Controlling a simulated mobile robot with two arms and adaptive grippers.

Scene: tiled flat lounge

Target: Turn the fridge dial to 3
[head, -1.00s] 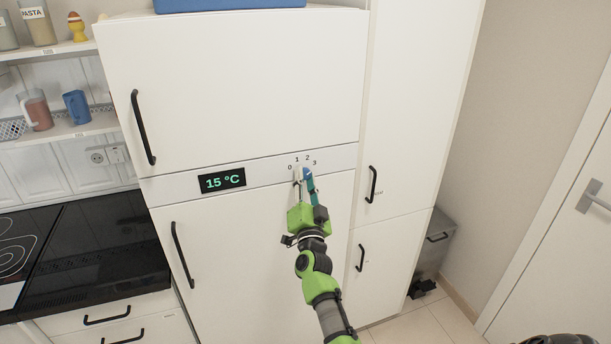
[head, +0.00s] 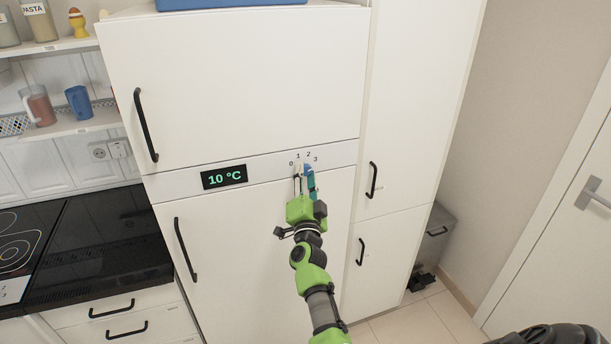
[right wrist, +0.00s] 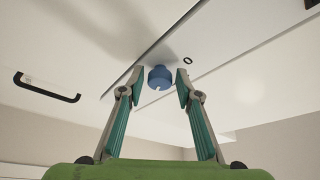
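The fridge dial is a small blue knob (right wrist: 159,78) with a white mark on its rim. It sits on the white control strip (head: 265,168) under the printed numbers 0 to 3. In the head view my right gripper (head: 305,176) is at the dial and mostly covers it. In the right wrist view its two fingers (right wrist: 160,88) stand on either side of the dial with a narrow gap at each side, so it looks open around the dial. The number the mark points to cannot be read. The display (head: 224,177) reads 10 °C. My left gripper is not in view.
The fridge doors have black handles (head: 146,125), and a tall white cupboard (head: 405,120) stands to the right. A black hob counter (head: 100,240) is at the left. A grey bin (head: 436,240) and a door (head: 560,230) are further right.

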